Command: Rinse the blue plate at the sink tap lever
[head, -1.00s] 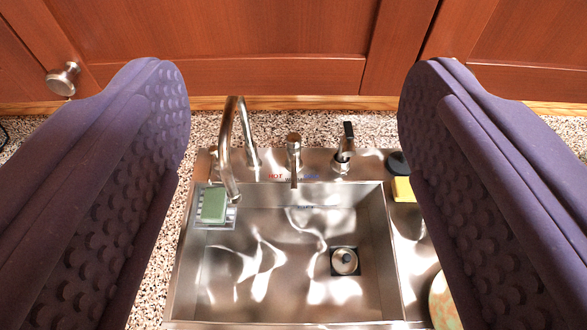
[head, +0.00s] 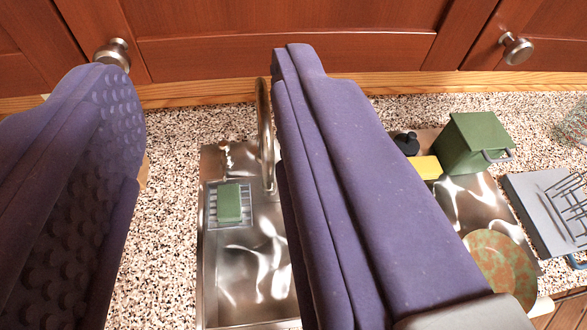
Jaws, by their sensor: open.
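My gripper (head: 208,75) is open and empty, its purple padded fingers wide apart above the counter and sink. The steel sink (head: 240,272) lies below, its left part between the fingers. The curved steel tap spout (head: 264,130) stands at the back, just left of my right finger in the picture. No blue plate shows. A mottled green and brown plate (head: 500,268) is at the right, on the steel surface beside the basin.
A green sponge (head: 229,203) sits on a small rack (head: 213,218) at the sink's left. A yellow sponge (head: 425,167), a green box (head: 473,145) and a grey dish rack (head: 530,215) are at the right. Red-brown cabinets (head: 290,38) stand behind. The speckled counter (head: 165,210) left of the sink is clear.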

